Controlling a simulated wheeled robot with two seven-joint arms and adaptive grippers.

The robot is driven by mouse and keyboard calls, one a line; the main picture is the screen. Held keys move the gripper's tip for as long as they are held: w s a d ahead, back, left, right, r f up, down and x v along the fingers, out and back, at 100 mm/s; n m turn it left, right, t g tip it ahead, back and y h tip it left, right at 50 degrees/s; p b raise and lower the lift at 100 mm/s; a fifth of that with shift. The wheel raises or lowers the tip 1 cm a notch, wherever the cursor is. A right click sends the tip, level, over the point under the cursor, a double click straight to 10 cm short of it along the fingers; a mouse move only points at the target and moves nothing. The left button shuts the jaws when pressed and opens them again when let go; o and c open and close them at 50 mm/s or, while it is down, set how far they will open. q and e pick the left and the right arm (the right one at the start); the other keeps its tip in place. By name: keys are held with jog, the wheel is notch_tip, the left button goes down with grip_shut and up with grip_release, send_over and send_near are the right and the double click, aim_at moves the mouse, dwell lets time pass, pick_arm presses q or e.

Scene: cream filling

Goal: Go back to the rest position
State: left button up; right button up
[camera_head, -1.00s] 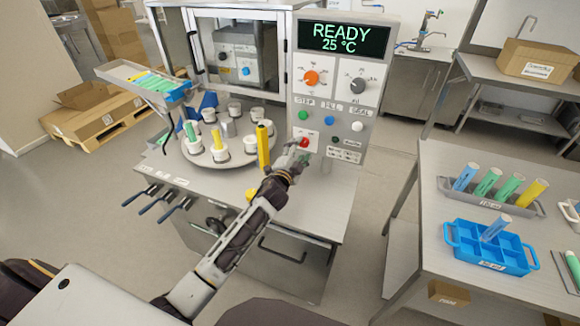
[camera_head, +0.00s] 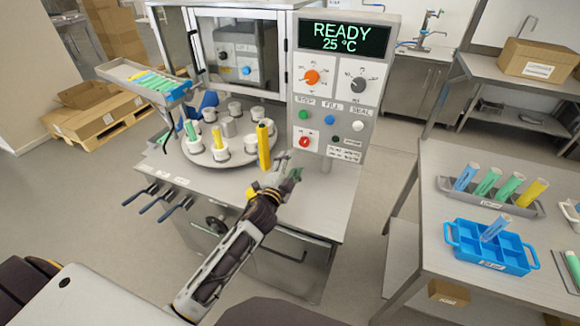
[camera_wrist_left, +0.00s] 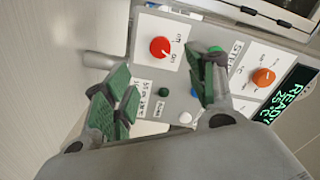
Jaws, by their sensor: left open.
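My left gripper (camera_head: 290,176) is over the machine's front work surface, below and apart from the control panel (camera_head: 343,88). It is open and empty; its green-padded fingers (camera_wrist_left: 160,95) stand apart in the left wrist view. Between and beyond them, that view shows the panel with the red knob (camera_wrist_left: 160,47), which also shows in the head view (camera_head: 304,141). The display (camera_head: 343,37) reads READY 25 °C. My right gripper is not in view.
A round carousel (camera_head: 222,160) with white holders, a green and a yellow tube stands left of my gripper; a tall yellow piece (camera_head: 264,147) is close beside it. A side table (camera_head: 425,165) at the right carries a tube rack (camera_head: 453,194) and a blue crate (camera_head: 448,234).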

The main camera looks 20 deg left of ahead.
pick_arm(q)
jog(key=shift+s, duration=0.3)
dwell(0.5)
